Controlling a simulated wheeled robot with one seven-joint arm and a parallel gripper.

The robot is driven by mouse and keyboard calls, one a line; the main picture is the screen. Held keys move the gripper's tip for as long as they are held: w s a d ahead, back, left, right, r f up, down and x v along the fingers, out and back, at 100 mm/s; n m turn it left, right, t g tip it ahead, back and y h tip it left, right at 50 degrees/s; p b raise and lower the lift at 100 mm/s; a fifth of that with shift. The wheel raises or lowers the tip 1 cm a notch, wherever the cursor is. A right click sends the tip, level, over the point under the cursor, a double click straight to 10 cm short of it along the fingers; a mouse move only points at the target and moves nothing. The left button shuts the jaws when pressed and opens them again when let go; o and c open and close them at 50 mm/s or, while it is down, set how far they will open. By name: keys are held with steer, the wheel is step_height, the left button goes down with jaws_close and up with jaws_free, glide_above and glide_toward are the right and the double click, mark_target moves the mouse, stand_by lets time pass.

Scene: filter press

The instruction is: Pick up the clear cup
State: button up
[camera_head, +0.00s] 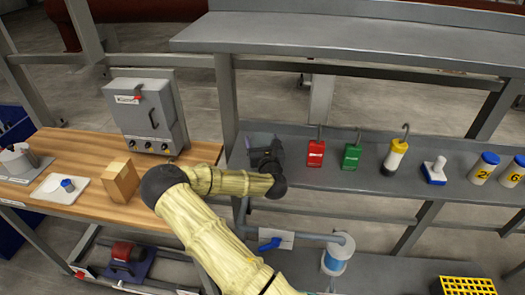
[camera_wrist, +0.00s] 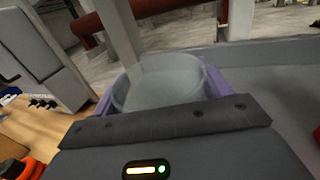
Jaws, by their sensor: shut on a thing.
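The clear cup (camera_wrist: 165,85) is a see-through round vessel, seen from above its rim in the wrist view. The purple fingers of my gripper (camera_wrist: 160,88) lie on either side of it, shut on it. In the head view my gripper (camera_head: 262,146) is at the left end of the grey shelf (camera_head: 330,178), just right of the post. The cup is mostly hidden there behind my wrist. I cannot tell whether its base touches the shelf.
Right along the shelf stand a red tag (camera_head: 316,153), a green tag (camera_head: 351,156), a yellow-and-white lamp (camera_head: 395,158), a white-and-blue tool (camera_head: 434,171) and blue-lidded jars (camera_head: 484,168). Left, a wooden bench (camera_head: 195,155) holds a grey control box (camera_head: 148,112) and wooden block (camera_head: 120,181). A grey upper shelf (camera_head: 350,45) overhangs behind.

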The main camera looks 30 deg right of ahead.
step_height(320, 180, up, 10)
steer(key=shift+b, duration=0.4)
stand_by(0.6)
